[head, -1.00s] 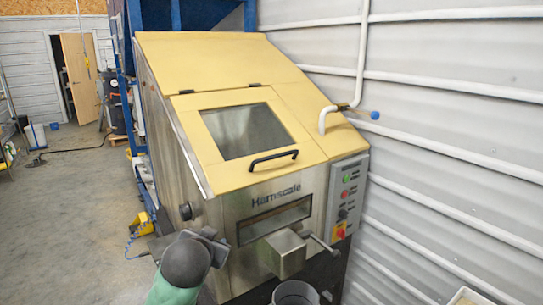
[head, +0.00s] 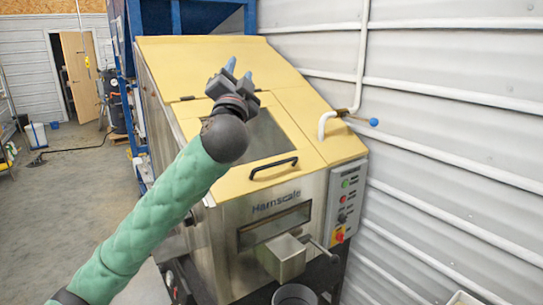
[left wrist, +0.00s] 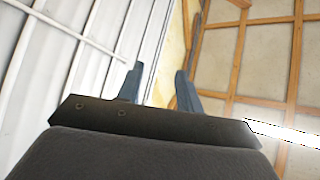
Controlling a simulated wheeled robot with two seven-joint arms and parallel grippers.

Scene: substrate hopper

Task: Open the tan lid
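The tan lid (head: 298,147) is the framed panel with a dark window on the sloped front of the steel hopper machine. It lies flat and closed, with a black bar handle (head: 273,168) at its lower edge. My left gripper (head: 238,70) is raised in front of the upper part of the machine, up and left of the handle. Its blue-tipped fingers point up and are apart with nothing between them; they also show in the left wrist view (left wrist: 158,85). My forearm hides the left part of the lid and window. My right gripper is not in view.
The upper tan panel (head: 190,62) is above the lid. A white pipe with a blue-ended valve handle (head: 373,122) runs on the right by the corrugated wall (head: 450,130). A control panel (head: 346,198) and a metal spout (head: 282,257) are low on the machine. Floor is open at left.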

